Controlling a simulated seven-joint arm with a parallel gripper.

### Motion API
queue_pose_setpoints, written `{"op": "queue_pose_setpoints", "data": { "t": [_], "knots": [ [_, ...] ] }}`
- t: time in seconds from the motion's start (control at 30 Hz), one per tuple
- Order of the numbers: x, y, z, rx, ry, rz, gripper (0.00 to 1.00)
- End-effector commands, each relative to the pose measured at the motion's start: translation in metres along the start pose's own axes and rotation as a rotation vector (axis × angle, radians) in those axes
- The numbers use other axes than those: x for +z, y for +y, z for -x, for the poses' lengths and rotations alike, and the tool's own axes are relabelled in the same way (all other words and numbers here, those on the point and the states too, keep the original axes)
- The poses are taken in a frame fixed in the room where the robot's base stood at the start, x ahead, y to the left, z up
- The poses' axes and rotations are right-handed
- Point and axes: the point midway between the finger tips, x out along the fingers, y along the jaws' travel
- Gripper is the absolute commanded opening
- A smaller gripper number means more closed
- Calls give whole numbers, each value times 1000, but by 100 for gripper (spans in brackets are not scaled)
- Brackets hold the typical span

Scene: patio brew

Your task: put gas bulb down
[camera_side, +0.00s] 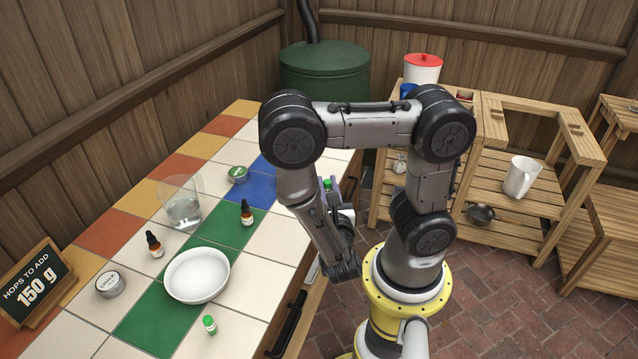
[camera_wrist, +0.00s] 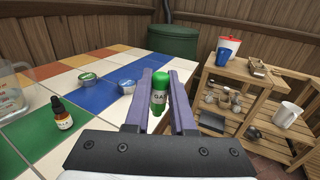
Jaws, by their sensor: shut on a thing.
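The gas bulb (camera_wrist: 159,95) is a small green cylinder with a rounded top and a pale label whose letters look like "GAS". In the wrist view it stands upright between the purple fingers of my gripper (camera_wrist: 160,100), which is shut on it. In the side view only its green top (camera_side: 327,184) shows, beside my arm at the table's right edge. The fingers (camera_side: 330,190) are partly hidden there by my arm. Whether the bulb touches any surface cannot be told.
The tiled table (camera_side: 240,262) holds a white bowl (camera_side: 197,274), a glass jug (camera_side: 181,204), two dropper bottles (camera_side: 247,213) (camera_side: 155,245), tins (camera_side: 110,284) (camera_side: 238,174) and a green-capped vial (camera_side: 209,324). Wooden shelves (camera_side: 520,175) with a white pitcher (camera_side: 521,177) stand right.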

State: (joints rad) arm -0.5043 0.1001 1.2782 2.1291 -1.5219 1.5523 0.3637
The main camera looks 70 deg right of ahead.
Motion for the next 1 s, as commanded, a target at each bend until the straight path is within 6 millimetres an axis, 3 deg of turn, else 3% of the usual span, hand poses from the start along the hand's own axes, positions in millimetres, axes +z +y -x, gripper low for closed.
{"op": "queue_pose_setpoints", "data": {
  "t": [0.33,0.47,0.67,0.8,1.0],
  "knots": [
    [3,-3,6,5,1,-3,0],
    [-4,22,8,62,0,-5,0],
    [-22,105,25,256,0,-7,0],
    [-29,169,50,417,-1,-7,0],
    [-32,241,92,608,-2,-6,0]
  ]
}}
